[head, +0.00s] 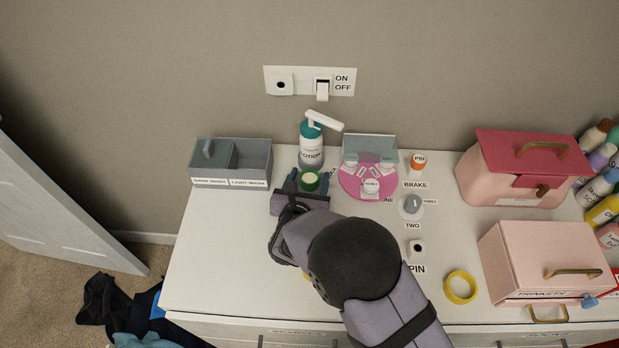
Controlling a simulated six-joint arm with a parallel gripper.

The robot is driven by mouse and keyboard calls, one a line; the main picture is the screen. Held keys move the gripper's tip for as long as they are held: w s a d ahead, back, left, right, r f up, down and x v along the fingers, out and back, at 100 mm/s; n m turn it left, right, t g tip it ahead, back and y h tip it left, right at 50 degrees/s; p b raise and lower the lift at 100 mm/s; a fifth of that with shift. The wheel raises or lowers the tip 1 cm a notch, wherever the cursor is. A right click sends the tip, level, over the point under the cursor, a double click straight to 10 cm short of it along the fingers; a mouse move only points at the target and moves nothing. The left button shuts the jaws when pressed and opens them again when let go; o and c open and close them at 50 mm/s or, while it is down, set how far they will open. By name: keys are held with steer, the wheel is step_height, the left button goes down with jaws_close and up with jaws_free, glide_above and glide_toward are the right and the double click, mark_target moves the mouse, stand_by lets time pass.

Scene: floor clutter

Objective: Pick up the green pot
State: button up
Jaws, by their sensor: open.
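The green pot (310,181) is a small round thing with a green rim and a paler top, near the back of the white dresser top. It stands in front of the lotion bottle (311,150). My gripper (308,183) reaches it from the front, with one dark finger on its left and one on its right. The jaws are open around the pot. Whether the fingers touch it cannot be told. Its lower front is hidden by my gripper.
A grey divided box (231,178) stands left of the pot, and a pink round tray (367,190) is close on the right. Pink boxes (525,165) and several bottles fill the right side. A yellow ring (460,287) lies in front. The dresser's front left is clear.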

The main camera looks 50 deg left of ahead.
steer(key=shift+w, duration=0.1)
steer(key=c, duration=1.2)
steer(key=shift+a+r, duration=0.1)
step_height(320, 180, up, 10)
steer(key=b, duration=0.1)
